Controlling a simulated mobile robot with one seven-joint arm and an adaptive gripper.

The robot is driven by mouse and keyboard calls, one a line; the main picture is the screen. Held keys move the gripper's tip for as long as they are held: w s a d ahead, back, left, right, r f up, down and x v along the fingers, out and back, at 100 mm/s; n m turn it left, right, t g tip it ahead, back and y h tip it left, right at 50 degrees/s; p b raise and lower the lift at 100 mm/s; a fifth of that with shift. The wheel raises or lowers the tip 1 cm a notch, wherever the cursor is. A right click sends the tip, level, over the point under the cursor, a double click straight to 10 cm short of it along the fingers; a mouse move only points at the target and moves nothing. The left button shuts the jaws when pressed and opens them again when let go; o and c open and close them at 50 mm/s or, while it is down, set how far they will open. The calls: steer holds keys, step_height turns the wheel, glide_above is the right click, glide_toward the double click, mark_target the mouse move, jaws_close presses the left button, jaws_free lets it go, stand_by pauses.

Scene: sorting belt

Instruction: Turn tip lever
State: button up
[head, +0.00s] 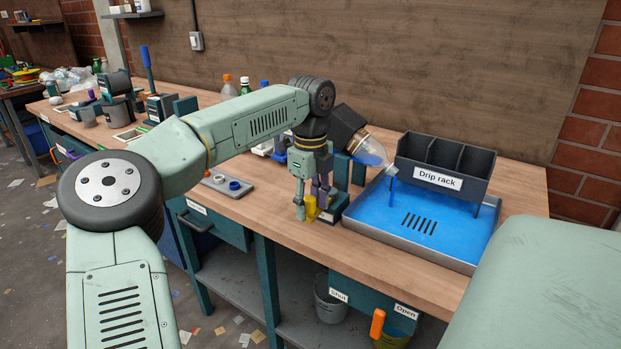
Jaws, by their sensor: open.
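The tip lever appears to be the yellow piece (311,209) low at the front of the tipping stand (340,172). My gripper (311,203) points down at it, with the fingers open and close around or beside its upper part; contact cannot be told. The gripper hides part of the lever and stand. The stand's dark holder (346,125) carries a clear bottle (368,148) with blue liquid.
A grey drip rack (439,182) stands over the tray. A grey plate with small caps (228,186) lies left of my gripper. Bottles (245,86) stand behind my arm. An orange valve handle (377,325) hangs below the bench edge. Bare bench top (275,208) lies in front.

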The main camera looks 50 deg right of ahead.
step_height(320, 180, up, 12)
stand_by(0.6)
stand_by(0.4)
